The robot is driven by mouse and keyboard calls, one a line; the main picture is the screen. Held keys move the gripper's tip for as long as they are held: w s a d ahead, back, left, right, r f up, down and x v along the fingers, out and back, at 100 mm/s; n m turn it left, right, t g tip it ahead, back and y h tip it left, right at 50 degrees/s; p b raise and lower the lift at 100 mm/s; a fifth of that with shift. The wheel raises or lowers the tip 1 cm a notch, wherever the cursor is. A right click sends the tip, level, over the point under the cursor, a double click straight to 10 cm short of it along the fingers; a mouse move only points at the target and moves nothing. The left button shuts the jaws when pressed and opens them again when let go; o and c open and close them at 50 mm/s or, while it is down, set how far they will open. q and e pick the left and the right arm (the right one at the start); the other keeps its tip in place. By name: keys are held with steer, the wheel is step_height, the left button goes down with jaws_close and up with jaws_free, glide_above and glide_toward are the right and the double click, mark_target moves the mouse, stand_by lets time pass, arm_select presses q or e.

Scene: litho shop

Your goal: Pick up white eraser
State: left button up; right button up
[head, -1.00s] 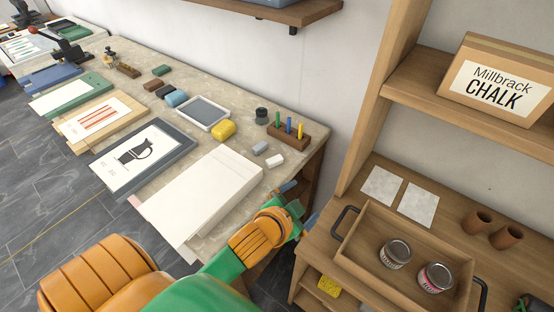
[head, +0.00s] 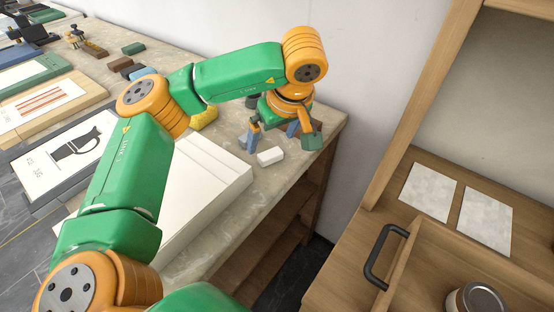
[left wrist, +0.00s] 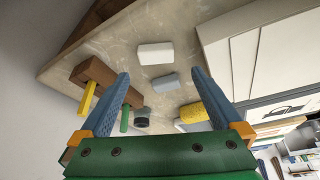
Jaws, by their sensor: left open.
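The white eraser (head: 270,157) is a small white block lying on the stone-topped bench near its right end. It also shows in the left wrist view (left wrist: 156,53), just beyond the fingertips. My left gripper (head: 273,136) is open and empty over the bench, above and behind the eraser in the head view. In the left wrist view its two blue fingers (left wrist: 161,76) stand wide apart, with a grey eraser (left wrist: 165,83) seen between them, nearer than the white one. In the head view my gripper largely hides the grey eraser. My right gripper is not in view.
A wooden holder (left wrist: 96,75) with yellow and green sticks, a dark jar (left wrist: 142,120) and a yellow block (left wrist: 194,113) lie close by. A white paper stack (head: 205,178) is left of the eraser. A shelf unit with a wooden tray stands right, across a gap.

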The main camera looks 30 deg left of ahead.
mark_target(269, 151)
arm_select(q)
steer(key=x, duration=0.6)
steer(key=shift+w+f+p, duration=0.25)
steer(key=shift+f+p, duration=0.05)
steer(key=shift+d, duration=0.15)
steer(key=c, duration=1.5)
steer(key=shift+o, duration=0.2)
steer(key=shift+r, duration=0.4)
steer(key=v, duration=0.3)
steer(key=shift+a+r, duration=0.2)
steer(key=shift+a, duration=0.15)
steer(key=s+d+r+p, duration=0.1)
steer(key=s+d+r, duration=0.5)
steer(key=s+r, duration=0.3)
steer(key=s, duration=0.2)
steer(key=shift+s+d+p, duration=0.35)
steer(key=shift+d+p, duration=0.05)
